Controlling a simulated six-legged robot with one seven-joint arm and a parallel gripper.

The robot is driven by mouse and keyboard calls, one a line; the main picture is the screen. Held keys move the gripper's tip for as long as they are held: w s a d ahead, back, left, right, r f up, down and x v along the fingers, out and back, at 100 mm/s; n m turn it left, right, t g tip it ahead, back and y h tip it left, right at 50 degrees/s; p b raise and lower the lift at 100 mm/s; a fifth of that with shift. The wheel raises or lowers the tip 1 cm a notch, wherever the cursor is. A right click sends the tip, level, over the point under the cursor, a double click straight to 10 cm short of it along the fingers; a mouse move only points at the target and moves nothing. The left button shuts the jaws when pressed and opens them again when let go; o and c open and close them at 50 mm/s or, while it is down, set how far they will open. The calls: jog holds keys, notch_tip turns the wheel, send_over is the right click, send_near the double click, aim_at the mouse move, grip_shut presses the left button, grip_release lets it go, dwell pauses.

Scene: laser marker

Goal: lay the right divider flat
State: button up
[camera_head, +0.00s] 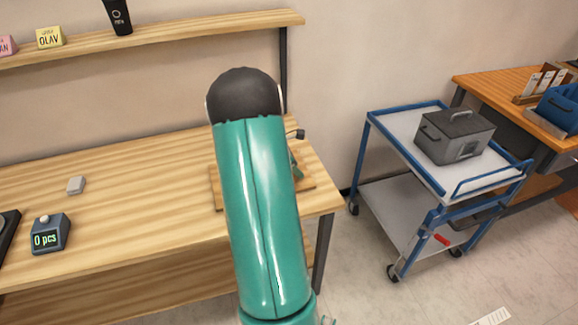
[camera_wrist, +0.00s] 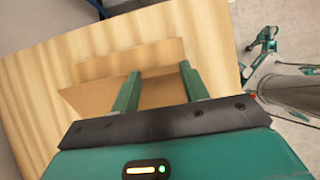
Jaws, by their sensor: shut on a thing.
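In the wrist view, my gripper (camera_wrist: 161,72) points down over the wooden table (camera_wrist: 35,85). Its two green fingers stand apart, with a flat brown panel (camera_wrist: 163,94) between them, which I take to be the divider. I cannot tell how the fingers meet its edges or whether it stands or lies. A brown board (camera_wrist: 88,98) shows around and beyond the fingers. In the head view, my arm hides most of this spot; only a strip of the board (camera_head: 215,188) and a bit of my gripper show. I cannot make out a second divider.
A small counter reading "0 pcs" (camera_head: 50,234) and a grey block (camera_head: 75,185) sit on the left of the table. A shelf (camera_head: 190,30) runs along the wall above. A blue-framed trolley (camera_head: 395,140) with a grey box (camera_head: 455,135) stands to the right. The table's middle is clear.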

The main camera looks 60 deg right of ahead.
aim_at(303, 180)
jog(key=s+d+f+t+y, duration=0.1)
jog(key=t+y, duration=0.1)
jog(key=shift+s+d+f+t+y, duration=0.35)
jog(key=shift+t+y, duration=0.05)
jog(key=shift+s+d+f+t+y, duration=0.15)
jog(key=shift+f+t+y, duration=0.3)
jog(key=shift+t, duration=0.05)
jog(key=shift+s+d+f+t+y, duration=0.1)
jog(key=shift+d+f+t+y, duration=0.05)
jog(key=shift+f+t+y, duration=0.3)
jog(key=o, duration=1.4)
notch_tip(303, 180, up, 14)
jog(key=shift+s+f, duration=0.1)
